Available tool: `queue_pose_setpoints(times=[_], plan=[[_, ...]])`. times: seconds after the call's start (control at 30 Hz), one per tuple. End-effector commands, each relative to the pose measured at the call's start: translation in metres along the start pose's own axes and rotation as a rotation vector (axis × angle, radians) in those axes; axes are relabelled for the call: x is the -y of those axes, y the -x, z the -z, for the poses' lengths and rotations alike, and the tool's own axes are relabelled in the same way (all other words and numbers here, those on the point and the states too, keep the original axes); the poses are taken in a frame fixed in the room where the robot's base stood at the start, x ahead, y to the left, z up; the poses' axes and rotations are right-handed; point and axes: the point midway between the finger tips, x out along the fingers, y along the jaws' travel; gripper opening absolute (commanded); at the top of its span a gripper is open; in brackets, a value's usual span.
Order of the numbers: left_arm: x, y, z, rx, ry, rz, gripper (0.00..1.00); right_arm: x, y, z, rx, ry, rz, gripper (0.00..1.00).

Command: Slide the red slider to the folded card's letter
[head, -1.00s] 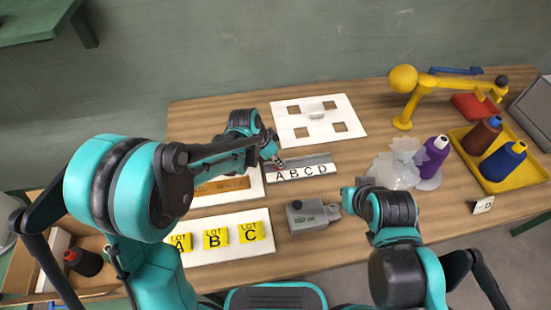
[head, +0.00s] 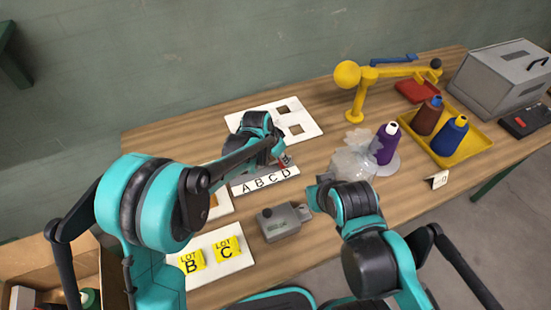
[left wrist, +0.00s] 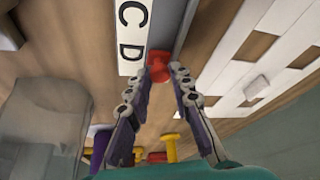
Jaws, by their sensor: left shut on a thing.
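The red slider (left wrist: 158,66) sits in the grey track, beside the letter D of the white A B C D strip (left wrist: 130,35) in the left wrist view. My left gripper (left wrist: 160,72) is shut on it, one finger on each side. In the head view my left gripper (head: 284,160) is at the D end of the strip (head: 265,180) and largely hides the slider. The folded card (head: 437,180) stands at the right table edge; its letter is small here and was a D in the earlier frame. My right gripper (head: 316,194) is near the grey device; its fingers are unclear.
A grey device (head: 284,222) lies in front of the strip. A clear plastic bag (head: 352,164) and a purple spool (head: 387,143) stand to the right. A yellow tray (head: 478,141) holds spools. A white board (head: 312,123) lies behind, yellow lot cards (head: 228,249) in front.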

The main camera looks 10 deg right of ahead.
Motion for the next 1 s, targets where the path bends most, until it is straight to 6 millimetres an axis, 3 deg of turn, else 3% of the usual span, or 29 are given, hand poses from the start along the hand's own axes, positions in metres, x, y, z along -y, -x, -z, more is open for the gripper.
queue_pose_setpoints(times=[0.2,0.23,0.3,0.67,0.77,1.0], plan=[[-0.002,-0.001,0.003,-0.006,-0.001,-0.004,0.00,0.000,0.000,0.000,0.000,0.000,0.000,0.00],[-0.002,-0.001,0.003,-0.007,-0.002,-0.004,0.24,0.000,0.000,0.000,0.000,0.000,0.000,0.00],[-0.002,-0.001,0.003,-0.007,-0.002,-0.004,0.42,0.000,0.000,0.000,0.000,0.000,0.000,0.00],[-0.001,0.003,0.002,-0.005,0.000,-0.002,0.42,0.000,0.000,0.000,0.000,0.000,0.000,0.00],[-0.001,0.014,0.002,-0.005,0.000,-0.002,0.42,0.000,0.000,0.000,0.000,0.000,0.000,0.00],[-0.002,0.065,0.001,-0.005,-0.001,-0.003,0.42,0.000,0.000,0.000,0.000,0.000,0.000,0.00]])
